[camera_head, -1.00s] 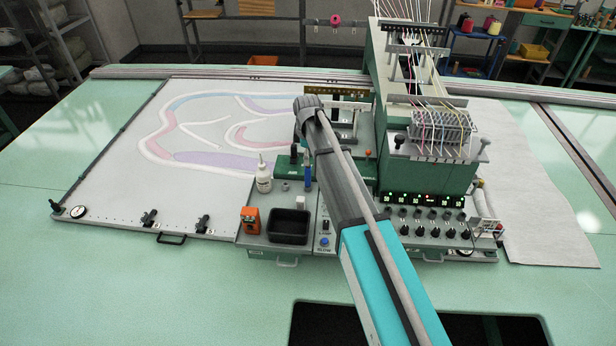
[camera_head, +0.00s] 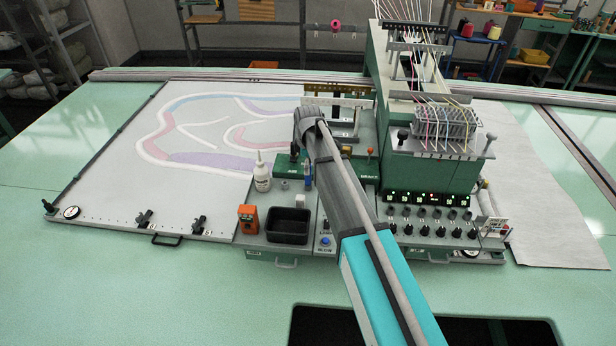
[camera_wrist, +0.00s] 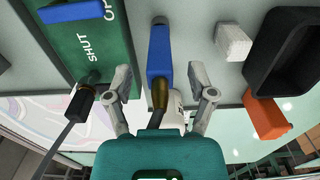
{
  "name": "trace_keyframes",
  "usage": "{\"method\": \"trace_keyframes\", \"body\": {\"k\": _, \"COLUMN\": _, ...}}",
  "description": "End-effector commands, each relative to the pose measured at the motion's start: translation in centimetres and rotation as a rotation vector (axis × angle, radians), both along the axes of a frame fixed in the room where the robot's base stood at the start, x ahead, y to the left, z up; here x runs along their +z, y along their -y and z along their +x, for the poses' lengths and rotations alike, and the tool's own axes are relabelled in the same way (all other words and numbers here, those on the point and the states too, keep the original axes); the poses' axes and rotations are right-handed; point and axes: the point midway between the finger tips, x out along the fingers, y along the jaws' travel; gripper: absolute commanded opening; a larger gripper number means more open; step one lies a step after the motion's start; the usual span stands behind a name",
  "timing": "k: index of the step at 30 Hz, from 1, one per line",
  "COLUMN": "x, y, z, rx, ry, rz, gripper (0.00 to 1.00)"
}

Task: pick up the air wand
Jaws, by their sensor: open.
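The air wand (camera_wrist: 160,48), with a blue body and a brass-coloured end, stands between the fingers of my gripper (camera_wrist: 160,80) in the wrist view. One finger is on each side of it, with a visible gap on both sides. My gripper is open and holds nothing. In the head view a small blue part of the wand (camera_head: 308,172) shows just left of my arm. My fingers are hidden there by my own wrist.
A green box (camera_wrist: 110,30) marked SHUT, with a black-knobbed lever, lies close beside the wand. A white block (camera_wrist: 233,42), black tray (camera_head: 287,226), orange device (camera_head: 248,220) and white bottle (camera_head: 262,175) stand nearby. The tufting head (camera_head: 430,165) rises to the right.

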Motion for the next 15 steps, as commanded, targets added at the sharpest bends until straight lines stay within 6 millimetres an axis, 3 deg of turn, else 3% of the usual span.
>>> {"method": "trace_keyframes", "body": {"k": 15, "x": 0.04, "y": 0.0, "z": 0.0, "rx": 0.0, "ry": 0.0, "rz": 0.0, "gripper": 0.7}}
